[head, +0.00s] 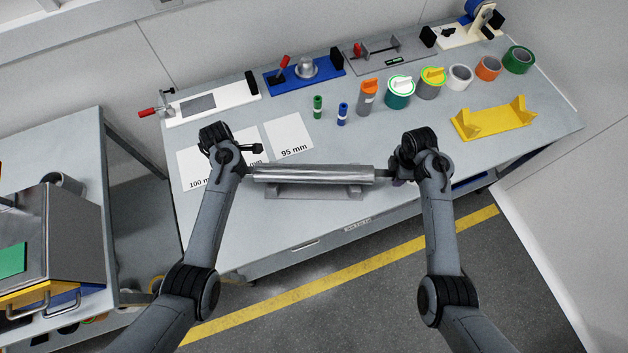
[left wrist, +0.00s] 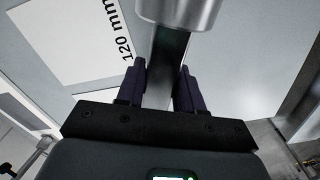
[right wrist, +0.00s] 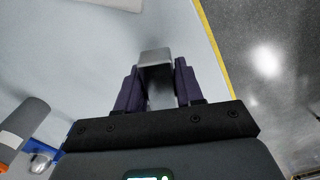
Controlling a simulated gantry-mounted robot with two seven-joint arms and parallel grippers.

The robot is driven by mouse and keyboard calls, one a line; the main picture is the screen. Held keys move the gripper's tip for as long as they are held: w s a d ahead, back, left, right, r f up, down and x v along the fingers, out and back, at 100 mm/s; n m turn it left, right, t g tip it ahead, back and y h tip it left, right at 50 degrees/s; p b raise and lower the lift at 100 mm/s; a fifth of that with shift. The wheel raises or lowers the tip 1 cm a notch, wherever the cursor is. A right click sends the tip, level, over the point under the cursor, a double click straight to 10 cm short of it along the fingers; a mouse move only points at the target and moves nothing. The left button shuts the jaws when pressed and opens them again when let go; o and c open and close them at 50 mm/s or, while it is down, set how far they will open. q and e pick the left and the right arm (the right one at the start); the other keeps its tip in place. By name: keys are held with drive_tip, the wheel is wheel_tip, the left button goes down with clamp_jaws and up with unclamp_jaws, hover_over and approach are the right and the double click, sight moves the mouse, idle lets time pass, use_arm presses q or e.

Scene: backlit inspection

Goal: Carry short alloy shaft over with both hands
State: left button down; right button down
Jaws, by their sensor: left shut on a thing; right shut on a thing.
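The short alloy shaft (head: 313,174) is a silver cylinder with thinner ends, lying roughly level across the front of the bench. My left gripper (head: 246,170) is shut on its left end; the shaft's thick body (left wrist: 180,12) shows beyond the fingers (left wrist: 163,85) in the left wrist view. My right gripper (head: 391,176) is shut on its right end; that end (right wrist: 155,60) shows between the fingers (right wrist: 154,82) in the right wrist view. A grey cradle (head: 310,191) lies under the shaft; I cannot tell whether they touch. A yellow cradle (head: 495,121) stands empty at the right.
White cards (head: 290,136) marked in millimetres lie behind the shaft. Upright cylinders, including an orange-banded grey one (head: 368,98), and rings such as the green one (head: 519,60) stand farther back. Fixtures, including a blue one (head: 330,69), line the back edge. The bench (head: 400,212) is clear at front right.

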use_arm(q)
drive_tip(key=shift+w+f+b, duration=0.1)
drive_tip(key=shift+f+b, duration=0.55)
drive_tip(key=shift+f, duration=0.05)
use_arm(e)
drive_tip(key=shift+w+f, duration=0.1)
drive_tip(key=shift+f, duration=0.6)
use_arm(q)
drive_tip(key=c, duration=0.7)
unclamp_jaws()
use_arm(e)
drive_tip(key=c, duration=0.7)
unclamp_jaws()
use_arm(q)
drive_tip(key=shift+r, duration=0.1)
wheel_tip(320, 180, up, 10)
drive_tip(key=shift+r, duration=0.8)
use_arm(e)
drive_tip(key=shift+r, duration=0.2)
use_arm(q)
drive_tip(key=shift+r, duration=0.15)
use_arm(e)
drive_tip(key=shift+r, duration=0.3)
wheel_tip(320, 180, up, 11)
drive_tip(key=shift+r, duration=0.1)
